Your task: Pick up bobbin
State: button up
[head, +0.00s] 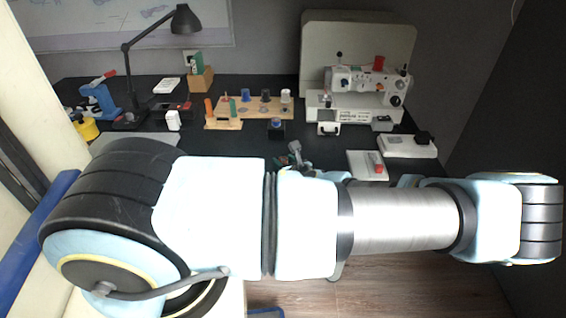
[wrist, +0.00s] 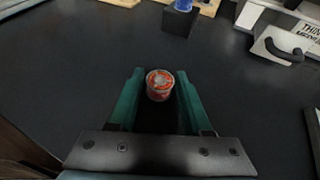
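A small round thing (wrist: 159,85) with a red and whitish top, which looks like the bobbin, stands on the black table in the wrist view. My gripper (wrist: 161,78) has its two green fingers on either side of it. The fingers are apart, with a dark gap showing at least on the right side, so the gripper looks open around it. I cannot see clear contact.
Beyond the gripper stands a black block (head: 276,131) with a blue spool. Behind it are a wooden spool rack (head: 228,124) and a white sewing machine (head: 350,106). The table around the bobbin is clear.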

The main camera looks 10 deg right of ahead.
grip_shut()
dwell(0.3)
